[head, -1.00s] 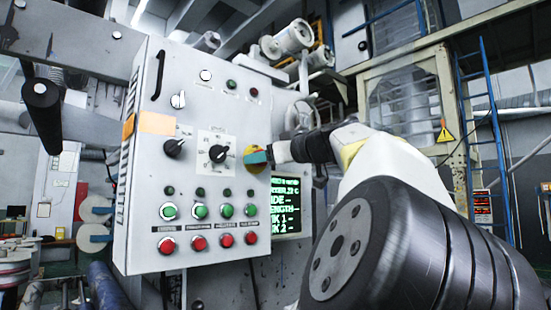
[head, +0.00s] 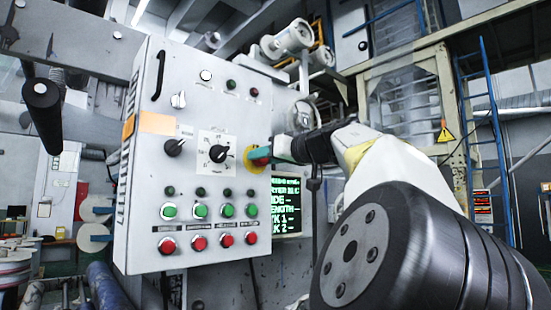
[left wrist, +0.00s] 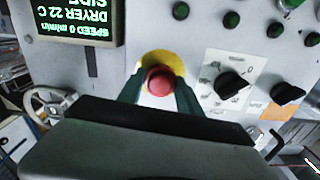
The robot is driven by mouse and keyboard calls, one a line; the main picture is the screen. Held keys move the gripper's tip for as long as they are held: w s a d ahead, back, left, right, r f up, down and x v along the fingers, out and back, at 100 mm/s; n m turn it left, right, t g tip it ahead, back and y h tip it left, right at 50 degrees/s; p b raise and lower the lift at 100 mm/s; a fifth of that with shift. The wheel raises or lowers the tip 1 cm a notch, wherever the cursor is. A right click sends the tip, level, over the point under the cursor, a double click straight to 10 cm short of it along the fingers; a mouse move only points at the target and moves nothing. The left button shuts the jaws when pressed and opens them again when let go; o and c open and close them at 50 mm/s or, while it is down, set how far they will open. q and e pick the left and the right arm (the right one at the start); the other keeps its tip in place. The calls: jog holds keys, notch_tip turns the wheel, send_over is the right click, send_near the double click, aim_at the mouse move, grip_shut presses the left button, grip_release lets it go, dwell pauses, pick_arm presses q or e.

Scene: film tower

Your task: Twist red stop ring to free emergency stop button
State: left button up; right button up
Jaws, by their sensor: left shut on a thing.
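The red stop ring of the emergency stop button (head: 259,153) sits on a yellow disc (head: 250,161) at the right edge of the grey control panel (head: 143,220). In the left wrist view the round red button (left wrist: 158,80) shows between the two green fingers, with the yellow disc (left wrist: 163,60) behind it. My left gripper (head: 268,153) is shut on the red ring, one finger on each side. In the head view the fingers hide part of the ring. I cannot tell whether the button is pressed in or out. My right gripper is not in view.
A black rotary switch (head: 219,153) is close left of the button, with another (head: 174,147) further left. Rows of green and red push buttons (head: 227,240) are below. A lit screen (head: 286,205) is at the lower right. A handwheel (left wrist: 52,105) shows in the left wrist view.

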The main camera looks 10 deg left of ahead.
pick_arm(q)
jog(key=m, duration=0.5)
jog(key=shift+m, duration=0.4)
dwell(0.3)
jog(key=o, duration=1.4)
jog(key=shift+c, duration=0.2)
jog(key=shift+d, duration=0.15)
jog(key=v, duration=0.7)
jog(key=shift+s+d, duration=0.25)
